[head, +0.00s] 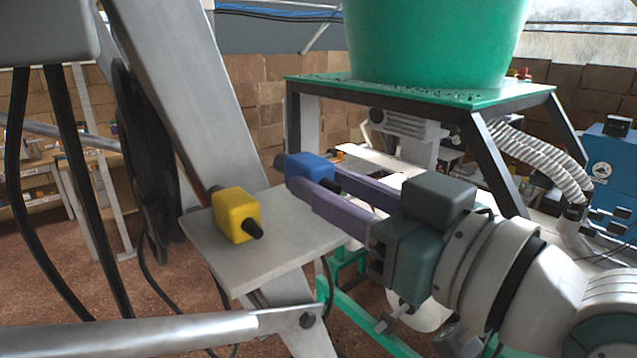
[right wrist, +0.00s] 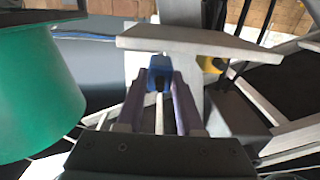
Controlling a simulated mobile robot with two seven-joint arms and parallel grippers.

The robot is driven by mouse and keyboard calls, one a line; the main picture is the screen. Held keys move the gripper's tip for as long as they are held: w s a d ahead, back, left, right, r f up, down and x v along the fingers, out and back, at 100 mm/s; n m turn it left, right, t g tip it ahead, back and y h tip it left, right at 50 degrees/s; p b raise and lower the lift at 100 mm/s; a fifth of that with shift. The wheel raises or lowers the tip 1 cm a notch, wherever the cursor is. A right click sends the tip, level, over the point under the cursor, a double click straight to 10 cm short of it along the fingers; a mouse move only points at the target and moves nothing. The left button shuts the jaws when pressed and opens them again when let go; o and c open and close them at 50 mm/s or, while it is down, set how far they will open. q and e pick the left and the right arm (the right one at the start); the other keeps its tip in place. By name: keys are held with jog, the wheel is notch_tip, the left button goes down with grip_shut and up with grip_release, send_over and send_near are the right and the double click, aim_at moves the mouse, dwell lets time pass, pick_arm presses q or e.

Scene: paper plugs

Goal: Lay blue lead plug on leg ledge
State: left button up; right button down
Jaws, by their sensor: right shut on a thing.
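The blue lead plug (head: 310,168) is a blue block with dark ends, and my right gripper (head: 303,178) is shut on it. It also shows between the two purple fingers in the right wrist view (right wrist: 160,70). The leg ledge (head: 290,245) is a flat grey plate on a slanted metal leg; its edge shows in the right wrist view (right wrist: 200,43). The plug is at the ledge's far right side in the head view, seemingly just above it; I cannot tell whether they touch. My left gripper is not in view.
A yellow plug (head: 237,214) lies on the left part of the ledge, beside the slanted leg (head: 180,85). A green tub (head: 435,40) on a dark-legged stand (head: 293,120) is behind my right arm. Black cables (head: 70,190) hang at the left. The ledge's front is bare.

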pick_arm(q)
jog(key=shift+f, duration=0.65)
pick_arm(e)
jog(key=shift+f, duration=0.65)
pick_arm(q)
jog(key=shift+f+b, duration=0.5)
jog(key=shift+b, duration=0.3)
pick_arm(e)
jog(key=shift+f, duration=0.6)
jog(key=shift+c, duration=2.3)
grip_release()
jog(key=b+v, duration=0.2)
jog(key=v, duration=0.8)
jog(key=s+d+f+m+g+h, duration=0.2)
jog(key=s+d+f+g+h, duration=0.25)
jog(key=s+f, duration=0.3)
jog(key=s+d+f+m+g+h, duration=0.3)
jog(key=s+d+f+g+h, duration=0.15)
jog(key=s+f+g, duration=0.35)
pick_arm(q)
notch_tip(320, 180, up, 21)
jog(key=p, duration=2.3)
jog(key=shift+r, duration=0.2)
pick_arm(e)
notch_tip(320, 180, up, 22)
jog(key=t+h, duration=0.1)
jog(key=shift+s+d, duration=0.15)
jog(key=shift+d, duration=0.15)
